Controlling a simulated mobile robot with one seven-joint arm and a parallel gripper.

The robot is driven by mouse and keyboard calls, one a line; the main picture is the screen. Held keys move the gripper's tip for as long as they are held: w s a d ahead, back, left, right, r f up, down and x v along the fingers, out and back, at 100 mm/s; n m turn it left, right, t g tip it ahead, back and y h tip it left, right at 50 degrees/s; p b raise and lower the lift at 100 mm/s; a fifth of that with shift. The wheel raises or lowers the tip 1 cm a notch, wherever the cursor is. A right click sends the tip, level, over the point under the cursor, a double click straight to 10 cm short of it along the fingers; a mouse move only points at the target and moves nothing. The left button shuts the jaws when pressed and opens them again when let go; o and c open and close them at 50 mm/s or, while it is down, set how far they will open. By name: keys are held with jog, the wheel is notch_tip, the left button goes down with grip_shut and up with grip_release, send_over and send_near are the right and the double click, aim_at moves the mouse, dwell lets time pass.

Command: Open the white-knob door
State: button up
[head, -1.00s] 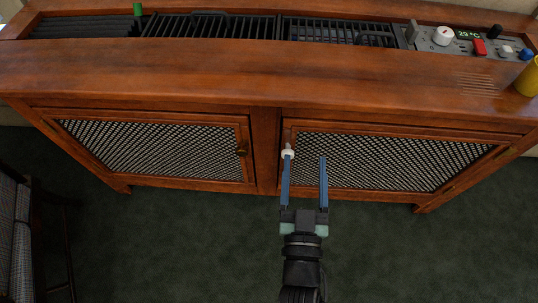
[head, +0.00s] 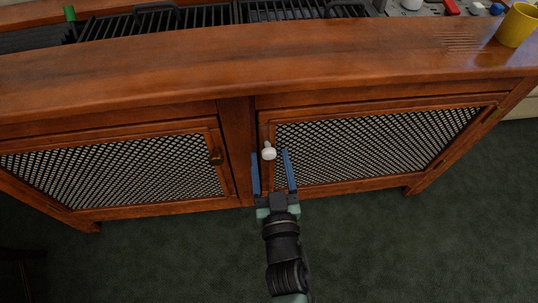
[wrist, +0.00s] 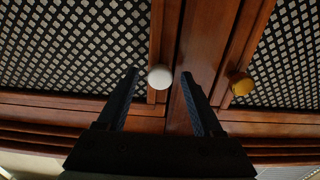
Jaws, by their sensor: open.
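The white knob (head: 269,151) is on the left edge of the right-hand lattice door (head: 375,145), which looks shut. My gripper (head: 270,153) is open in front of that door, and in the head view the knob shows between its two blue fingertips. In the wrist view the white knob (wrist: 160,77) also lies between the open fingers (wrist: 160,72), closer to the left one. Neither finger visibly touches it.
The left lattice door (head: 120,170) has a brass knob (head: 216,156), also in the wrist view (wrist: 240,84). A wooden post (head: 238,150) stands between the doors. A yellow cup (head: 517,25) stands on the top at right. The green floor in front is clear.

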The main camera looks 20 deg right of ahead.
jog(key=shift+x, duration=1.15)
jog(key=c, duration=1.1)
grip_shut()
jog(key=shift+d, duration=0.1)
